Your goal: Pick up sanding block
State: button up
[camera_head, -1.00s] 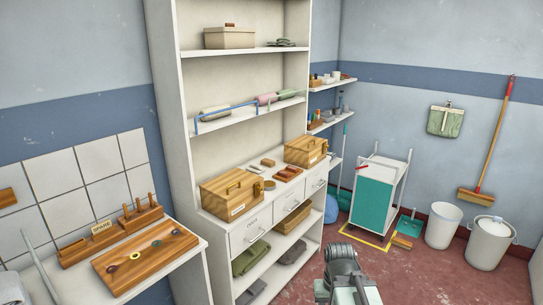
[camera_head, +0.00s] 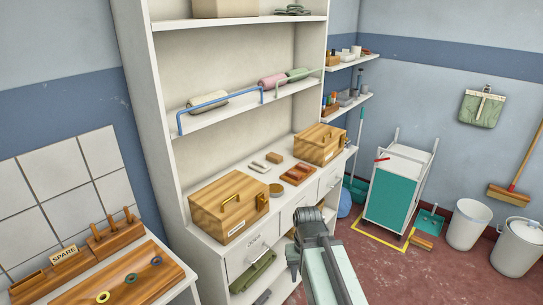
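Several small items lie on the cabinet's white counter between two wooden boxes. A small brown block (camera_head: 273,157) lies towards the back; it may be the sanding block, but I cannot tell for sure. Beside it is a pale, flat oblong piece (camera_head: 259,167). A round tan disc (camera_head: 276,189) and a reddish-brown tray-like piece (camera_head: 297,174) lie nearer the front. My gripper (camera_head: 309,214) is at the grey end of my arm, in front of the counter and apart from these items in the picture. Its fingers cannot be made out.
Wooden boxes with handles, left (camera_head: 229,205) and right (camera_head: 320,144), flank the items. A shelf (camera_head: 235,113) with a blue rail hangs above the counter. A trolley (camera_head: 397,190) and buckets (camera_head: 468,223) stand right.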

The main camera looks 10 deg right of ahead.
aim_at(274, 158)
jog(key=z, duration=1.6)
jog(key=i, duration=3.45)
jog(key=u, duration=3.75)
